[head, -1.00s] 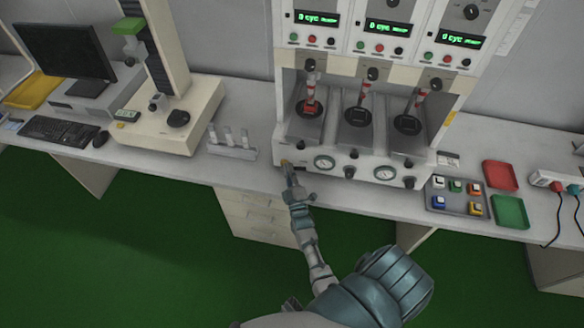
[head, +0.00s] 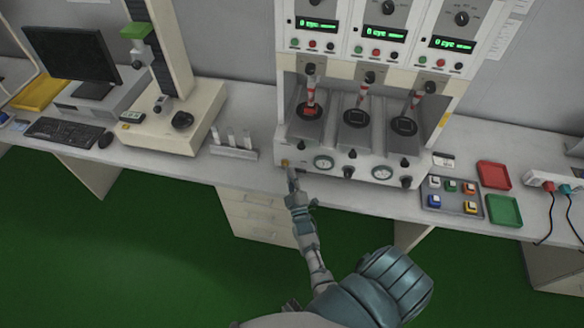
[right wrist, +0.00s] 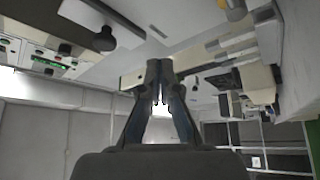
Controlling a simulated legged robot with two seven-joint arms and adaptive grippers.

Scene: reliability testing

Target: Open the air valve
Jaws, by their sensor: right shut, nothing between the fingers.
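The testing machine (head: 300,150) stands on the bench, and a small yellow-orange knob, which looks like the air valve (head: 285,163), sits at the lower left of its front panel. My right gripper (head: 292,174) is just below and slightly right of this knob, pointing up towards it. In the right wrist view the fingers (right wrist: 160,82) are together with nothing between them. The head view does not show clearly whether the fingertips touch the knob; they look slightly apart. My left gripper is not in view.
A rack of white cylinders (head: 233,150) stands to the left. A grey tray of coloured switches (head: 452,195) and red (head: 494,175) and green (head: 504,210) trays lie to the right.

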